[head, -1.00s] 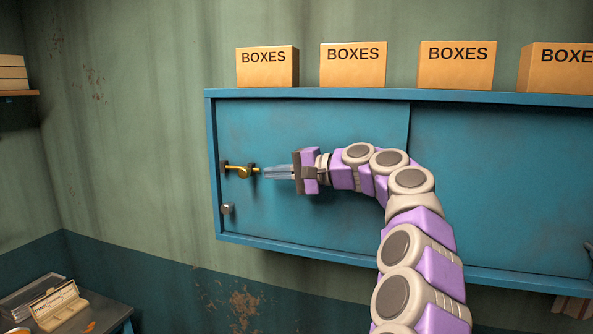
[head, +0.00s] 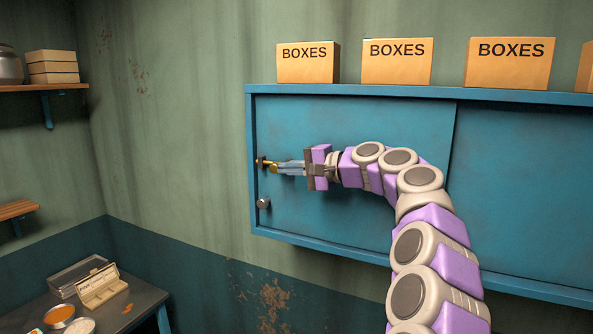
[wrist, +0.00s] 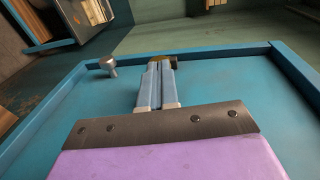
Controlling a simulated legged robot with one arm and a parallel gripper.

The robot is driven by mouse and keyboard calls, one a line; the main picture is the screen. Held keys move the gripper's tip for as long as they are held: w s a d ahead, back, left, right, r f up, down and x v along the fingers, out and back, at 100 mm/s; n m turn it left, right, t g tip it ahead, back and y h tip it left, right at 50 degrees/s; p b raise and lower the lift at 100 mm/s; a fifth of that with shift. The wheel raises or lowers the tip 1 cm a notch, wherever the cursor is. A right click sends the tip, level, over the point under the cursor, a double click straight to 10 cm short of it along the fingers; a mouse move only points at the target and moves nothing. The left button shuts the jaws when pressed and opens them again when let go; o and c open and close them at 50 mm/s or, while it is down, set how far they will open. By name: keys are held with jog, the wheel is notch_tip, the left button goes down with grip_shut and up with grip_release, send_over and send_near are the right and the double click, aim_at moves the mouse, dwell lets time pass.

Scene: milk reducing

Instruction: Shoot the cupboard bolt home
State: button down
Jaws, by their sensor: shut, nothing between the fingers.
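The cupboard (head: 350,215) is blue and wall-mounted, with its left door closed. A brass bolt (head: 265,162) lies horizontally near the door's left edge, with its left end at a dark bracket by the cupboard frame. My gripper (head: 279,168) is shut and empty. Its fingertips reach the bolt from the right, at its small brass handle, and hide the bolt's right part. In the wrist view the two pale-blue fingers (wrist: 158,78) lie together, and a bit of brass (wrist: 159,58) shows just beyond their tips. Exact contact is hard to tell.
A round metal knob (head: 263,203) sits on the door below the bolt; it also shows in the wrist view (wrist: 108,66). Several cardboard boxes (head: 397,62) stand on top of the cupboard. A low table (head: 140,298) with containers is at lower left.

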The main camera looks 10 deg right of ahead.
jog(key=b+v, duration=0.2)
jog(key=v, duration=0.9)
jog(key=shift+d, duration=0.4)
jog(key=shift+d, duration=0.1)
